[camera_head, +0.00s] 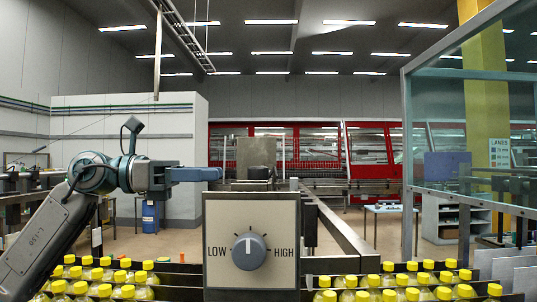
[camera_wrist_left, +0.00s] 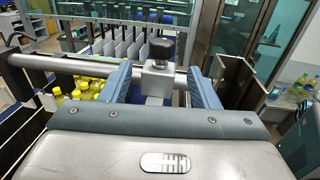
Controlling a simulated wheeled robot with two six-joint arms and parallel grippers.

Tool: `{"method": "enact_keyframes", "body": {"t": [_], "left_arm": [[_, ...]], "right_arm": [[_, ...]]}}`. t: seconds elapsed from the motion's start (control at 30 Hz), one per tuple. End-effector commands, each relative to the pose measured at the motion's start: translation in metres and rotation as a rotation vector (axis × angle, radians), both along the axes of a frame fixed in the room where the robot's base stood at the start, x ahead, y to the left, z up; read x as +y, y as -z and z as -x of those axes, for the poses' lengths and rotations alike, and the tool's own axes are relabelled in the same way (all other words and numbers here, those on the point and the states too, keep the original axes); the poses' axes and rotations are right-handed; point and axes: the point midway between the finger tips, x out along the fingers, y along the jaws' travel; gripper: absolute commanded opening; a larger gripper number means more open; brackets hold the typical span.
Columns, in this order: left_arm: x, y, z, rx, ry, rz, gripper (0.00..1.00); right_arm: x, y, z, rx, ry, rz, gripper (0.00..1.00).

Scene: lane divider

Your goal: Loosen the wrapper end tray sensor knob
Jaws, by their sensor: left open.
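In the left wrist view a black knob (camera_wrist_left: 161,48) stands on a grey clamp block (camera_wrist_left: 157,78), which sits on a horizontal metal rod (camera_wrist_left: 84,62). My left gripper (camera_wrist_left: 160,70) is open, with one blue finger on each side of the block and gaps between. The knob is beyond the fingertips. In the head view my left gripper (camera_head: 219,174) points right, above a beige panel (camera_head: 225,275). The panel carries a grey dial (camera_head: 249,251) marked LOW and HIGH, its white pointer straight up. No gripper touches the dial. My right gripper is out of view.
Yellow-capped bottles (camera_head: 400,281) stand in lanes on both sides of the panel. A metal rail (camera_head: 340,232) runs back behind it. A glass-sided frame (camera_head: 406,160) rises at right. Red machinery (camera_head: 375,150) stands far back.

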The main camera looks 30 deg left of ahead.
Motion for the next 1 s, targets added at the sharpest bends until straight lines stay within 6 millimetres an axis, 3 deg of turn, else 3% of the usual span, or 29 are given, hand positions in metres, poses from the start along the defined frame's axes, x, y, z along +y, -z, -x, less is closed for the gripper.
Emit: {"method": "enact_keyframes", "body": {"t": [0.27,0.7,1.0], "left_arm": [[-0.012,-0.004,-0.011,-0.001,0.011,-0.003,0.55],[-0.063,-0.007,-0.049,-0.001,0.015,-0.001,0.55],[-0.085,-0.003,-0.066,-0.002,0.011,-0.001,0.55]], "right_arm": [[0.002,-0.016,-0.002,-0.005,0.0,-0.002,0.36],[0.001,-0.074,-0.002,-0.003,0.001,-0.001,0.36],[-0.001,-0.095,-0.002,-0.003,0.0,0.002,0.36]]}}
